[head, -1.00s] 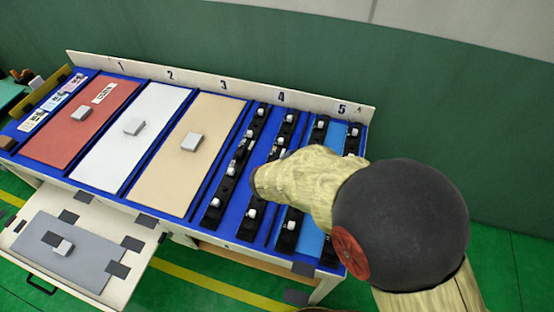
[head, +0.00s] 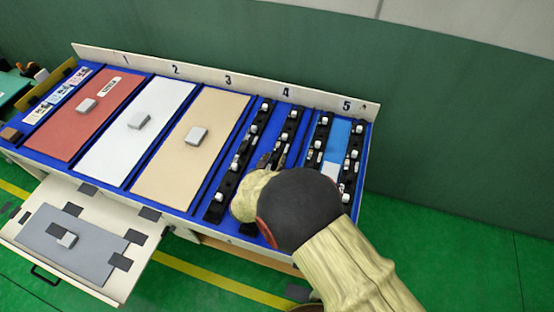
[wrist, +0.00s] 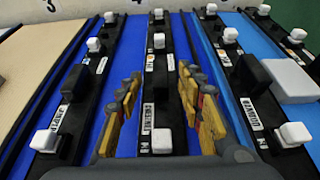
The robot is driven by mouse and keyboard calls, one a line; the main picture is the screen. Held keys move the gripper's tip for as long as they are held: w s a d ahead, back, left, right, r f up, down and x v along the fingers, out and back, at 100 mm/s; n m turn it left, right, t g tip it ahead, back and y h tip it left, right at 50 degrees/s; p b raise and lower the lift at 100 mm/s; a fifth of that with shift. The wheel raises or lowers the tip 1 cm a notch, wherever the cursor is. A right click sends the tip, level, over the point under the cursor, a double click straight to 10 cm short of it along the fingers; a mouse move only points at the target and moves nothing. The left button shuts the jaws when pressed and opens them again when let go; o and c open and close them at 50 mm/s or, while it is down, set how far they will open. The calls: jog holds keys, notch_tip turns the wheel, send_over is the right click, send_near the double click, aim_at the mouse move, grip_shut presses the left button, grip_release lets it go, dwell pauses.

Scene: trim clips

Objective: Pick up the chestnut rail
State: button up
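Several black rails with white knobs lie on the blue board. The chestnut rail (wrist: 158,85) appears to be the middle one in the wrist view, though its sideways label is small and hard to read. In the head view this rail (head: 288,128) is the right-hand one under number 4, its near part hidden by my arm. My gripper (wrist: 160,95) is open, with one yellow and red finger on each side of the rail. No contact with it is visible. In the head view my gripper (head: 268,162) is mostly hidden behind the wrist.
Neighbouring rails stand close to left (wrist: 75,85) and right (wrist: 250,80). A light grey block (wrist: 290,80) lies farther right. Red (head: 75,130), white (head: 125,155) and tan (head: 180,170) panels fill the left slots. An open drawer (head: 100,195) juts out at front left.

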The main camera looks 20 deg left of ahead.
jog(key=shift+x, duration=1.2)
jog(key=shift+c, duration=0.2)
grip_shut()
